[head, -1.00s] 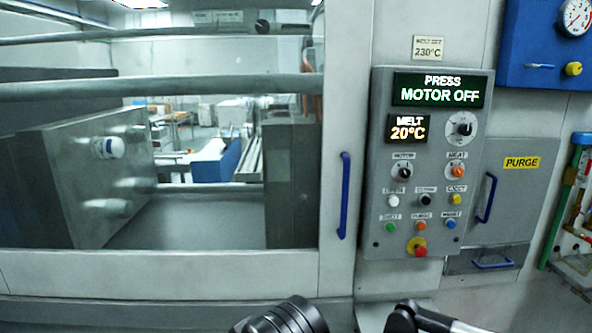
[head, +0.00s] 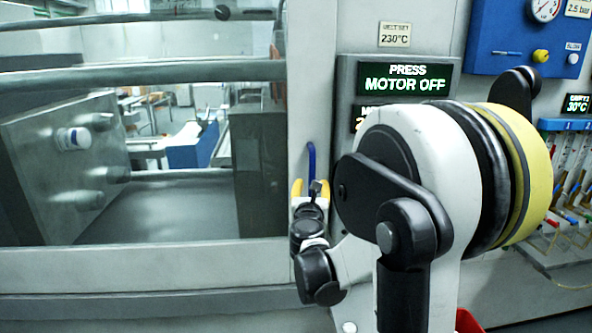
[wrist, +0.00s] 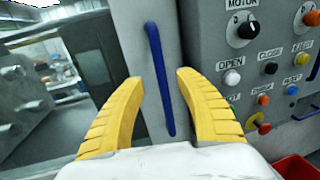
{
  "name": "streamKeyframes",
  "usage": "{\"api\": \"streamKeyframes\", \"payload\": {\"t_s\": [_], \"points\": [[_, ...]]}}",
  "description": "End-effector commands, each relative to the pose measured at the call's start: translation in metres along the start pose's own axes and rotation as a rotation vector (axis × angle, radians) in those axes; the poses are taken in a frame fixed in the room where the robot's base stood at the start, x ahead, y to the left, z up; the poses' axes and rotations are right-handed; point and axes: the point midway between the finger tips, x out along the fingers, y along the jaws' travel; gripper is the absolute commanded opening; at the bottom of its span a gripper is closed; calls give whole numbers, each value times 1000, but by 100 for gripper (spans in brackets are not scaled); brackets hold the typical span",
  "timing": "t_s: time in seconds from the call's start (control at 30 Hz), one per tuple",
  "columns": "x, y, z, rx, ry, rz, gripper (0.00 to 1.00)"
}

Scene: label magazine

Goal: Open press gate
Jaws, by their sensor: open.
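The press gate (head: 265,150) is a pale framed door with a large window, and it stands closed at the left of the head view. Its blue vertical handle (head: 311,160) is on the frame's right edge. In the wrist view the handle (wrist: 160,80) stands upright between the yellow fingers. My gripper (head: 312,184) is open in front of the handle, and its lower part hides the handle's lower end in the head view. In the wrist view my gripper (wrist: 160,82) has a finger on each side of the handle, with gaps; I cannot tell the depth.
The control panel (wrist: 250,60) with knobs and coloured buttons is close right of my gripper. Its display (head: 405,78) reads PRESS MOTOR OFF. A blue gauge box (head: 500,35) hangs at upper right. A red bin (wrist: 295,168) is low at right.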

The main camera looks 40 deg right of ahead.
Motion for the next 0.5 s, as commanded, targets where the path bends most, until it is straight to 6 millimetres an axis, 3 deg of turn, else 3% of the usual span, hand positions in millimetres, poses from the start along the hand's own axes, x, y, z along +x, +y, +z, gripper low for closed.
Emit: {"api": "streamKeyframes", "payload": {"t_s": [0.5], "points": [[89,0,-1,5,1,-1,41]]}}
